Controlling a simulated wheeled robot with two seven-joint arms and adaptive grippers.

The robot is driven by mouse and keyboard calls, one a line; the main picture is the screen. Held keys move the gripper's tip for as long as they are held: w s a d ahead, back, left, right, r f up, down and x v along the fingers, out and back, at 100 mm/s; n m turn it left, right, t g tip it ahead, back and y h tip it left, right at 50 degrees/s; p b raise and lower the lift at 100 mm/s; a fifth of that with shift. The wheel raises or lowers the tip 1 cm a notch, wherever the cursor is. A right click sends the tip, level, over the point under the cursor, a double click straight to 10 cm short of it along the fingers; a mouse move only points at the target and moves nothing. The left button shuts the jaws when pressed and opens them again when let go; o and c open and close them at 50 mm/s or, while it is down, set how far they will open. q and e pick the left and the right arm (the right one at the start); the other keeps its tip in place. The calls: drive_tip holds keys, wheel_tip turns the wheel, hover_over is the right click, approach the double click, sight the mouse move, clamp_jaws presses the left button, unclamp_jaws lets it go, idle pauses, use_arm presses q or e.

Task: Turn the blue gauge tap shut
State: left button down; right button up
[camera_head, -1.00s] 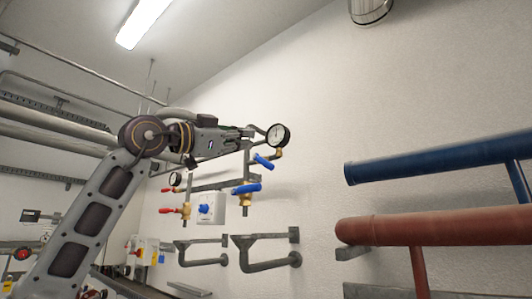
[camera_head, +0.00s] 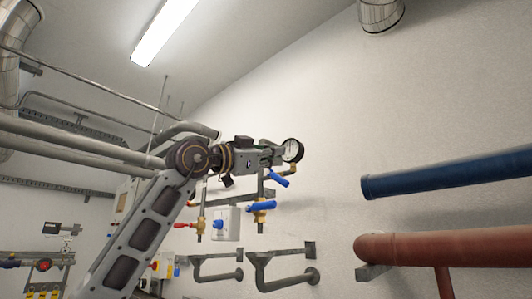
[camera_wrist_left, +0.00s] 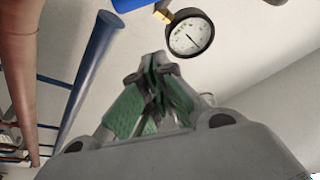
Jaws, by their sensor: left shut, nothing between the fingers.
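The blue gauge tap (camera_head: 279,180) is a small blue lever just below the round white-faced pressure gauge (camera_head: 293,150), slanting down to the right. In the left wrist view a blue piece, probably this lever (camera_wrist_left: 128,4), is cut off by the top edge, beside the brass fitting and the gauge (camera_wrist_left: 190,36). My left gripper (camera_head: 278,154) is at the gauge's left side in the head view, above the lever. In the wrist view its green-padded fingers (camera_wrist_left: 155,62) are shut and empty, apart from the blue piece. Whether they touch the gauge or its pipe is unclear. My right gripper is out of view.
A larger blue valve handle (camera_head: 262,206) on brass sits lower on the same pipework. A red-handled valve (camera_head: 186,225) is further left. Grey wall brackets (camera_head: 284,258) stand below. Thick blue (camera_head: 440,176) and red (camera_head: 440,249) pipes run at the right.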

sight(277, 178)
use_arm(q)
drive_tip(key=shift+w+d+f+p, duration=0.2)
drive_tip(key=shift+w+f+p, duration=0.2)
drive_tip(key=shift+w, duration=0.3)
drive_tip(key=shift+w+d+f+p, duration=0.25)
drive_tip(key=shift+w+p, duration=0.2)
drive_tip(key=shift+w, duration=0.3)
drive_tip(key=shift+w+d+f+p, duration=0.15)
drive_tip(key=shift+w+f+p, duration=0.25)
drive_tip(key=shift+w, duration=0.3)
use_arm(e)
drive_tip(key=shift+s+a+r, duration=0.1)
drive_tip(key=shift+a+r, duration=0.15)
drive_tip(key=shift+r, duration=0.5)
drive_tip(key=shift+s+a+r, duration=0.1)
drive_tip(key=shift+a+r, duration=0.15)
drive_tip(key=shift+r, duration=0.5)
use_arm(q)
drive_tip(key=shift+f+m, duration=0.25)
drive_tip(key=shift+m, duration=0.25)
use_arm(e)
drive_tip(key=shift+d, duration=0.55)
